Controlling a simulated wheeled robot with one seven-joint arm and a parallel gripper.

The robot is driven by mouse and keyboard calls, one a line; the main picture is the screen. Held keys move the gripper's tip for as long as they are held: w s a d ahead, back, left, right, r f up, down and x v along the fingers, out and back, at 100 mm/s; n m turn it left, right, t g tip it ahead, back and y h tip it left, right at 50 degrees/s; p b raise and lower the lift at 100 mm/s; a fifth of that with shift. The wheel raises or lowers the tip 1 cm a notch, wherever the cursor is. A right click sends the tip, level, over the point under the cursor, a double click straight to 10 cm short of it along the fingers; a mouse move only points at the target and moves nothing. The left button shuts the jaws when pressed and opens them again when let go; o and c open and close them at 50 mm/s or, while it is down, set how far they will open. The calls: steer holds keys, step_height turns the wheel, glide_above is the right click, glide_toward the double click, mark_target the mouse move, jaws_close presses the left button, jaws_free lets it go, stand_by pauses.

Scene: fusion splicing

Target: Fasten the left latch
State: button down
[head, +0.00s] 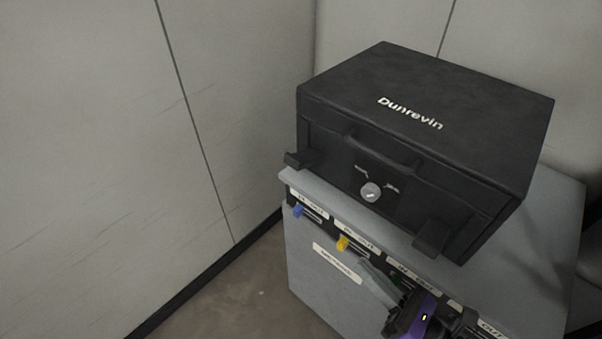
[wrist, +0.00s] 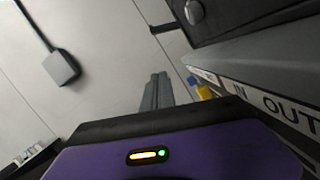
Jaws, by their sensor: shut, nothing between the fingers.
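A black case marked "Dunrevin" (head: 412,113) sits with its lid down on a grey cabinet. Its left latch (head: 301,158) juts outward from the front face near the left corner. A dark piece that looks like this latch shows at the top of the wrist view (wrist: 165,27). The right latch (head: 432,238) also juts out. My gripper (head: 367,268) is shut and empty, in front of the cabinet's labelled edge, below and to the right of the left latch and apart from it. Its grey fingers lie together in the wrist view (wrist: 158,80).
The case front has a carrying handle (head: 383,152) and a round silver knob (head: 370,191). The grey cabinet (head: 320,257) has blue (head: 298,211) and yellow (head: 343,243) tabs along its front. Pale walls stand behind and left; floor space left of the cabinet is clear.

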mark_target(305, 158)
steer(key=r+p+x, duration=0.1)
steer(key=r+x, duration=0.1)
steer(key=x, duration=0.8)
steer(key=d+r+p+x, duration=0.1)
steer(key=p+x, duration=0.1)
steer(key=x, duration=0.9)
steer(key=shift+w+d+r, duration=0.15)
steer(key=shift+d+r, duration=0.15)
steer(key=shift+r, duration=0.1)
